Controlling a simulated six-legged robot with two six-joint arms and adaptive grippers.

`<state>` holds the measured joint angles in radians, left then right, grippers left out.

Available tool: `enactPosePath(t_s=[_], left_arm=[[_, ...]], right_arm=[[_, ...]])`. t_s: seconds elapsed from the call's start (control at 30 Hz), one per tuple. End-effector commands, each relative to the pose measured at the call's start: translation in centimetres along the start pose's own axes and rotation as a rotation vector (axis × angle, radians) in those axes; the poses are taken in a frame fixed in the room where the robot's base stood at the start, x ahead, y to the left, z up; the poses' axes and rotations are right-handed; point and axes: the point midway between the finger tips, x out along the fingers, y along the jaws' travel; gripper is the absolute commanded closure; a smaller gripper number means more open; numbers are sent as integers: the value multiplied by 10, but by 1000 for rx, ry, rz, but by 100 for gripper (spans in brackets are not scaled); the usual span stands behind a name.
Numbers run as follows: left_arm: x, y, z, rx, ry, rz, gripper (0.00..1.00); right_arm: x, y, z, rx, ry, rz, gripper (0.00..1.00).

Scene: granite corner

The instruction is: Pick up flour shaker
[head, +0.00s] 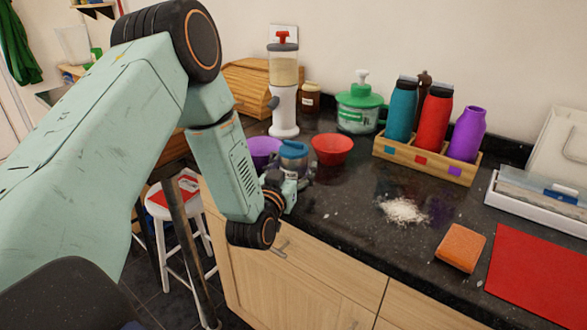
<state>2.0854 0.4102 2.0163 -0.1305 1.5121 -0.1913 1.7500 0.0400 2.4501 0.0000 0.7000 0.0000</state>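A small container with a blue-grey domed top (293,150), which looks like the flour shaker, stands near the front edge of the dark granite counter. My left arm comes in from the left, and its gripper (288,188) is at the front of this container, low on it. The wrist and gripper hide part of its lower body. The fingers are too small and overlapped to show whether they are apart or touch it. My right gripper is out of view.
A purple bowl (263,150) and a red bowl (332,149) flank the container. Behind are a tall dispenser (284,95) and a green-lidded jar (359,108). A bottle rack (425,160), spilled white powder (403,211), an orange sponge (460,247) and a red mat (540,275) lie right.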

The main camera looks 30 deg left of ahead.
Motion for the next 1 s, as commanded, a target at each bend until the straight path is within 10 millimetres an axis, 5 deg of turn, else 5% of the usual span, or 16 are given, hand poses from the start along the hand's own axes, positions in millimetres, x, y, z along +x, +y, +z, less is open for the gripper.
enactPosePath(t_s=[0.57, 0.83, 1.0], left_arm=[[0, 0, 0, 0, 0, 0, 77], [0, 0, -4, 0, 2, -1, 78], [1, 0, -30, -3, 6, -1, 78]], right_arm=[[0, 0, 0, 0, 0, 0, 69], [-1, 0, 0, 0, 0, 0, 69], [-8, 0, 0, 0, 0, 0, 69]])
